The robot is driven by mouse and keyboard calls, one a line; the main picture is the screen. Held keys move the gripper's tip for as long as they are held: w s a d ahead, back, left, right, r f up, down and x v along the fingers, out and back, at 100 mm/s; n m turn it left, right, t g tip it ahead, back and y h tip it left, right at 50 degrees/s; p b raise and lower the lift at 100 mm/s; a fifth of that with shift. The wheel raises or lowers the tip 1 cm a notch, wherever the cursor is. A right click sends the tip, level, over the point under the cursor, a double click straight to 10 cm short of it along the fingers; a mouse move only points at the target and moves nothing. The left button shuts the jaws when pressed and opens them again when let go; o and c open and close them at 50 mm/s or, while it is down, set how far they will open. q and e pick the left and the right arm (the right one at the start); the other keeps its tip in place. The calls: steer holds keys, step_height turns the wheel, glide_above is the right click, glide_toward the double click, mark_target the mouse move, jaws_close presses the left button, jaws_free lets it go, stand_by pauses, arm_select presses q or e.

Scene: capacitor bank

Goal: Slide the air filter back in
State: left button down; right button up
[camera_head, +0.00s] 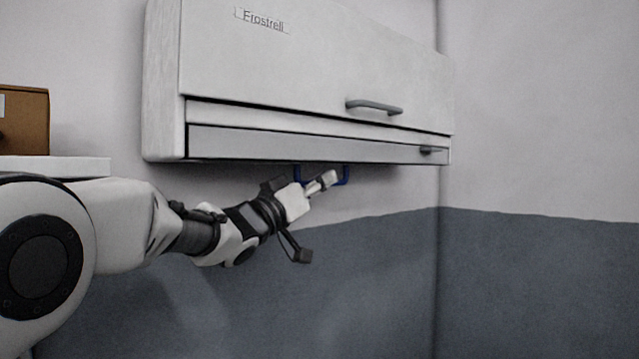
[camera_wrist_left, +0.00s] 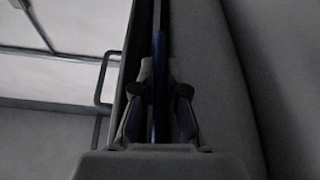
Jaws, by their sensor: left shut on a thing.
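The blue air filter handle (camera_head: 346,175) shows below the underside of the white wall-mounted air conditioner (camera_head: 300,70). The rest of the filter is hidden inside or behind the unit in the head view. My left gripper (camera_head: 328,180) is at the blue handle, under the unit. In the left wrist view, the fingers of my left gripper (camera_wrist_left: 160,95) are closed on a thin blue edge of the filter (camera_wrist_left: 160,45), which runs up between them. My right gripper is not in view.
The unit has a grey handle (camera_head: 374,106) on its front cover and a louver (camera_head: 300,147) along the bottom. A brown box (camera_head: 24,120) stands on a white shelf (camera_head: 60,166) at the left. The wall to the right is clear.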

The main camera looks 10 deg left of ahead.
arm_select(q)
steer(key=shift+s+r, duration=0.1)
steer(key=shift+r, duration=0.25)
steer(key=c, duration=1.2)
jaws_free()
steer(key=shift+w+d+f, duration=0.25)
steer(key=shift+w, duration=0.1)
steer(key=v, duration=1.2)
